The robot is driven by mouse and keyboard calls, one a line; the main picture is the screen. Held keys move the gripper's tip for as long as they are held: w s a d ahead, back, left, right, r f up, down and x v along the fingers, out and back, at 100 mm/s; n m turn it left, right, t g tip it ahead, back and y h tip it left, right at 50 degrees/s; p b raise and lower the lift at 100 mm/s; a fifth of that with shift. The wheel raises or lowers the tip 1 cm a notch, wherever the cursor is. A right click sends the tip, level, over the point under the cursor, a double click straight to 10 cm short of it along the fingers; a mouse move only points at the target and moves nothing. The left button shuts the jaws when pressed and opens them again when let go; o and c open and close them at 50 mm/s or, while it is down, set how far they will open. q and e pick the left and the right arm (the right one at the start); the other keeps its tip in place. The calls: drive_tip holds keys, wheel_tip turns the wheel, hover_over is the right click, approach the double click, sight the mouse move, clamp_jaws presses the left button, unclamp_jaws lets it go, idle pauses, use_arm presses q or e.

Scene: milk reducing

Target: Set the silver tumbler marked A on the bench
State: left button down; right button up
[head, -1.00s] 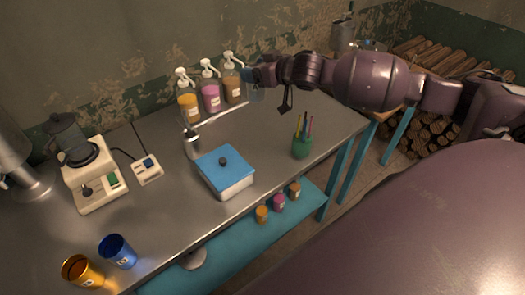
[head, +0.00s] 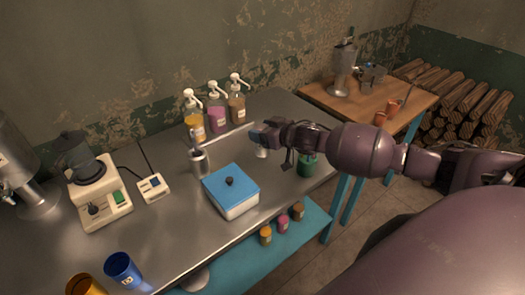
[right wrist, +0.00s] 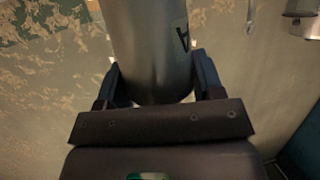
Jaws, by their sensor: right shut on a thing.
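The silver tumbler marked A (right wrist: 150,50) is between the fingers of my right gripper (right wrist: 155,85), which is shut on it; the dark letter A shows on its side in the right wrist view. In the head view my right gripper (head: 262,138) is over the right part of the metal bench (head: 275,105), with a small part of the tumbler (head: 262,153) showing below it. Whether the tumbler's base touches the bench, I cannot tell. My left gripper is not in view.
Pump bottles (head: 215,118) stand behind, a blue-lidded box (head: 231,190) in front and left, and a green pen cup (head: 307,166) right under my arm. A silver cup (head: 200,162) holding something stands left. A blue tumbler (head: 122,270) is at the front left.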

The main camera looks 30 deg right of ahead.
sight(269, 152)
drive_tip(key=shift+f+b, duration=0.3)
drive_tip(key=shift+f, duration=3.65)
drive_tip(key=shift+f, duration=0.1)
drive_tip(key=o, duration=1.1)
drive_tip(key=shift+o, duration=0.2)
drive_tip(key=shift+s, duration=0.15)
drive_tip(key=v, duration=1.2)
drive_tip(key=s+a+f+m+g+h, duration=0.1)
drive_tip(key=s+a+f+h, duration=0.1)
drive_tip(key=s+a+f, duration=0.4)
drive_tip(key=s+a+f+m+g+h, duration=0.1)
drive_tip(key=s+a+f+h, duration=0.1)
drive_tip(key=s+a+f, duration=0.5)
drive_tip(key=s, duration=0.5)
drive_tip(key=shift+a+f, duration=0.2)
